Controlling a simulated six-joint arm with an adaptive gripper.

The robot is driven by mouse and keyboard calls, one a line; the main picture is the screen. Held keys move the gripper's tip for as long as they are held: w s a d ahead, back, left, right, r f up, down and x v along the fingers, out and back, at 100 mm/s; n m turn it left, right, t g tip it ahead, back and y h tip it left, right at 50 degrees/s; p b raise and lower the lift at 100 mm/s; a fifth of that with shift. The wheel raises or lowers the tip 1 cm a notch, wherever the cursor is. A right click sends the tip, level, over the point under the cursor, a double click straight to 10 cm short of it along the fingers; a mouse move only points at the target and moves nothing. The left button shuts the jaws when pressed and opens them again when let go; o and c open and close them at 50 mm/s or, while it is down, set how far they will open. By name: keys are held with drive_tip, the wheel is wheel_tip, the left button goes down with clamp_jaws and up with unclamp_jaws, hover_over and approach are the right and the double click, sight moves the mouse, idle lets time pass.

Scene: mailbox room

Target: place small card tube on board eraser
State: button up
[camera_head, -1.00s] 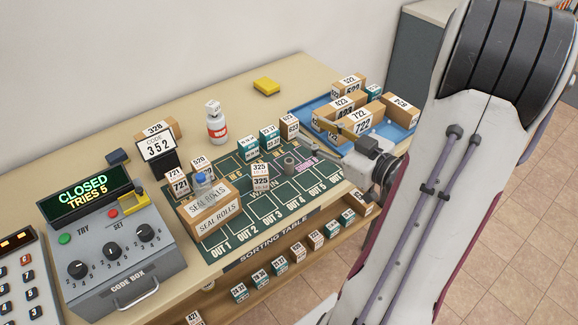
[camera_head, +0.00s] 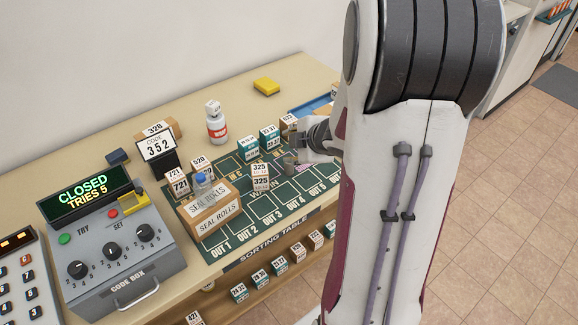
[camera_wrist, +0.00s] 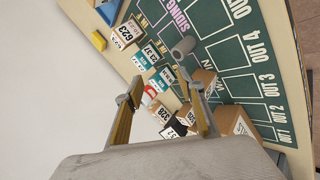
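The small card tube (camera_head: 289,163) is a short grey cylinder on the green mat, close to the siding area. It also shows in the wrist view (camera_wrist: 183,48), just beyond the fingertip on the right side of the picture. The board eraser appears to be the small dark block (camera_head: 117,157) at the back left, behind the code display; I cannot make it out in the wrist view. My gripper (camera_wrist: 164,92) is open, with nothing between its fingers. In the head view my arm hides most of it, above the mat's right part.
Labelled boxes (camera_head: 269,137) stand along the mat's back edge. A seal-rolls carton (camera_head: 213,212), a white bottle (camera_head: 216,128) and the code display (camera_head: 157,150) stand farther left. A yellow block (camera_head: 266,86) lies at the back. Table between it and the bottle is clear.

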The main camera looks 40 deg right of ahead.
drive_tip(key=s+a+r+n+g+h, duration=0.2)
drive_tip(key=a+r+n+g+h, duration=0.45)
drive_tip(key=r+n, duration=0.4)
approach(289, 167)
drive_tip(key=r, duration=0.1)
drive_tip(key=shift+s+a+r+m+t+h, duration=0.15)
drive_tip(key=shift+s+a+m+t+h, duration=0.15)
drive_tip(key=shift+t, duration=0.15)
idle(0.5)
drive_tip(key=shift+x, duration=3.2)
drive_tip(key=shift+w+d, duration=0.1)
drive_tip(key=shift+d+f, duration=0.1)
drive_tip(key=shift+f, duration=0.15)
